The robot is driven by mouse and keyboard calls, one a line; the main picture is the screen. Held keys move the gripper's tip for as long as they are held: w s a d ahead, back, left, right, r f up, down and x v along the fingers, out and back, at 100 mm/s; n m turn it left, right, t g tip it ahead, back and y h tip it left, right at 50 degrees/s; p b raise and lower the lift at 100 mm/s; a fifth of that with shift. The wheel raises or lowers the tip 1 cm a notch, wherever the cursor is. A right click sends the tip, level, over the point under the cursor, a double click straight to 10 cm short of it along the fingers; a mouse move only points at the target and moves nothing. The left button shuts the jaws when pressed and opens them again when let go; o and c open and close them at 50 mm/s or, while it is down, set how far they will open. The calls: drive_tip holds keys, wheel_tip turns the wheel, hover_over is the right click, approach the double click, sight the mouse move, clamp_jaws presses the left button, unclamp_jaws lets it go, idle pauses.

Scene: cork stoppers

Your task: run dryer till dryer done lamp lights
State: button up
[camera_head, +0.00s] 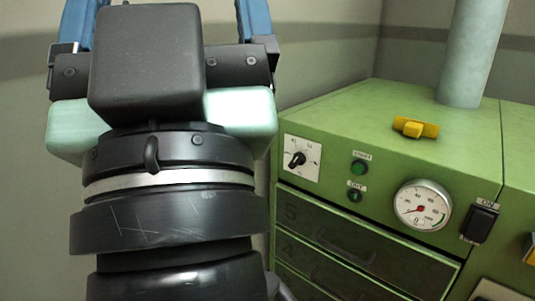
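A green cabinet (355,115), apparently the dryer, stands at the right. Its front carries a black rotary knob (297,159) on a white plate, a round green button or lamp (359,168) with a label that looks like START, and a smaller dark green one (355,196) below, its label too small to read surely. Neither visibly glows. A round white gauge (422,205) and a black rocker switch (479,222) marked ON sit further right. My gripper (166,4) is at the upper left, apart from the cabinet; its blue fingers are wide apart, their tips cut off by the frame.
A yellow object (415,128) lies on the cabinet top in front of a grey vertical pipe (473,50). Numbered drawers (345,240) lie below the controls. Another green unit (518,150) adjoins at the right edge. A plain wall is behind.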

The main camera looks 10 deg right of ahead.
clamp_jaws()
idle(1.5)
